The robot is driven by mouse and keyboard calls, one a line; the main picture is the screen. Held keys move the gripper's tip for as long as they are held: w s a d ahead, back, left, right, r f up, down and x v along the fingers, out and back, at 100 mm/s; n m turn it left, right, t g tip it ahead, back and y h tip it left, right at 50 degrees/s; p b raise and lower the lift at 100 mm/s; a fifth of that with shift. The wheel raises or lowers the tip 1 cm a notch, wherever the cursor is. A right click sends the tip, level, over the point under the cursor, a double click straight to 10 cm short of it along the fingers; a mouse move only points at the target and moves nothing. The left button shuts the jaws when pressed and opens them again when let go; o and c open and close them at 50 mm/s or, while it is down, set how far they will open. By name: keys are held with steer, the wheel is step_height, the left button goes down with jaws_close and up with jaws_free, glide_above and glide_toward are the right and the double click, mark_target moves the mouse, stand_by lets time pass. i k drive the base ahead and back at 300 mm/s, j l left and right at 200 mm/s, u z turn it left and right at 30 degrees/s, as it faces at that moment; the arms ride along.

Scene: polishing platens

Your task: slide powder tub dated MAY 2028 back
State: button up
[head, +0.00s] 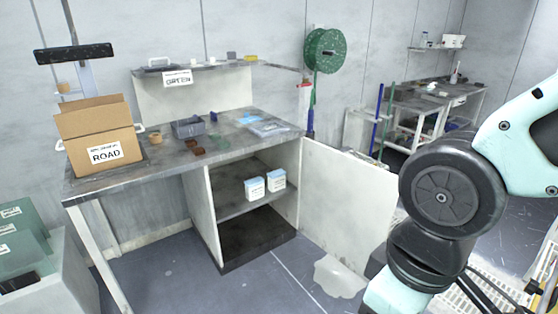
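Two small white tubs with light blue tops stand side by side on the shelf (232,207) inside the open cabinet under the workbench. The left tub (254,190) stands slightly nearer to me than the right tub (276,180). Both have labels on the front, too small to read, so I cannot tell which is dated MAY 2028. Both stand upright near the right side of the shelf. My arm rises at the right of the view, but my gripper is not in the picture.
The cabinet door (345,190) is swung open to the right. The bench top (225,142) carries a cardboard box (100,140) marked ROAD, a grey bin (188,128) and small items. A pale puddle-like patch (338,277) lies on the floor before the door.

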mark_target(277, 179)
steer(key=i+j, duration=0.2)
steer(key=i, duration=0.3)
steer(key=i+j+u, duration=0.1)
steer(key=i+j, duration=0.15)
steer(key=i, duration=0.25)
steer(key=i+j, duration=0.1)
steer(key=i, duration=0.4)
steer(key=i+j+z, duration=0.15)
steer(key=i, duration=0.3)
steer(key=i+j, duration=0.15)
steer(key=i, duration=0.35)
